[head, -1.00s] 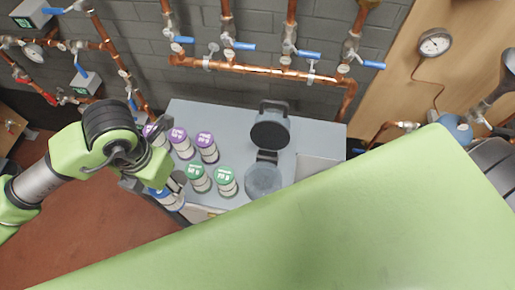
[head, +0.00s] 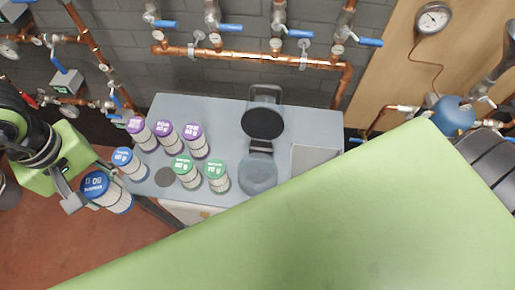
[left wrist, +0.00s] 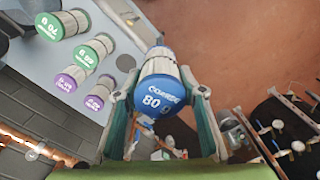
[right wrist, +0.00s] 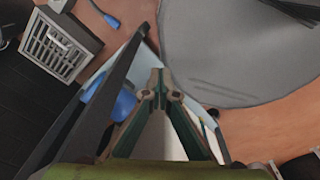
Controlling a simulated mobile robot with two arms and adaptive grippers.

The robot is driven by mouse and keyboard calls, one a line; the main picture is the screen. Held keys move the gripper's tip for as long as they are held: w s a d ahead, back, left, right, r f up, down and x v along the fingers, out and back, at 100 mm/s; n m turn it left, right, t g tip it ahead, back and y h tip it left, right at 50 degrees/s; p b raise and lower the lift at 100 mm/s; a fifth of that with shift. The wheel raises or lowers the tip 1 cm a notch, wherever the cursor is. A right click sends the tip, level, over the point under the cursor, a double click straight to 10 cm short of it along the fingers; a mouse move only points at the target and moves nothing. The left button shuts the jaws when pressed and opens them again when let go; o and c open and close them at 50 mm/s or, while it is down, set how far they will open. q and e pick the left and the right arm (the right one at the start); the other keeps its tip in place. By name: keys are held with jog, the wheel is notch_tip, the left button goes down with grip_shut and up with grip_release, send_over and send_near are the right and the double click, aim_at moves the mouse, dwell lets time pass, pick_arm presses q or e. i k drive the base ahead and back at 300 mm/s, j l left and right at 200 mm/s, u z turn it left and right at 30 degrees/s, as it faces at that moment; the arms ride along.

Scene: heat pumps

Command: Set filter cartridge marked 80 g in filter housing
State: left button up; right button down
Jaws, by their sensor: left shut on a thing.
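My left gripper (head: 84,192) is shut on a blue-capped filter cartridge (head: 108,194), held off the left edge of the grey cabinet top. In the left wrist view its blue cap (left wrist: 157,97) reads "COARSE" and "80 g", between the two fingers. The filter housing (head: 258,174) stands on the cabinet top, with its dark round lid (head: 262,122) swung open behind it. Its inside is hard to make out. My right gripper (right wrist: 160,90) shows in the right wrist view with its fingertips together and nothing visible between them.
Another blue-capped cartridge (head: 130,163), several purple-capped ones (head: 168,137) and two green-capped ones (head: 187,172) stand left of the housing. A dark round spot (head: 165,177) on the cabinet top (head: 225,112) is bare. Copper pipes (head: 250,55) run behind. A large green surface covers the lower right.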

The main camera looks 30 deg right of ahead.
aim_at(258, 179)
jog(key=k+z, duration=0.1)
jog(key=z, duration=0.25)
jog(key=k+l+z, duration=0.1)
jog(key=z, duration=0.25)
jog(key=k+l+z, duration=0.1)
jog(key=z, duration=0.25)
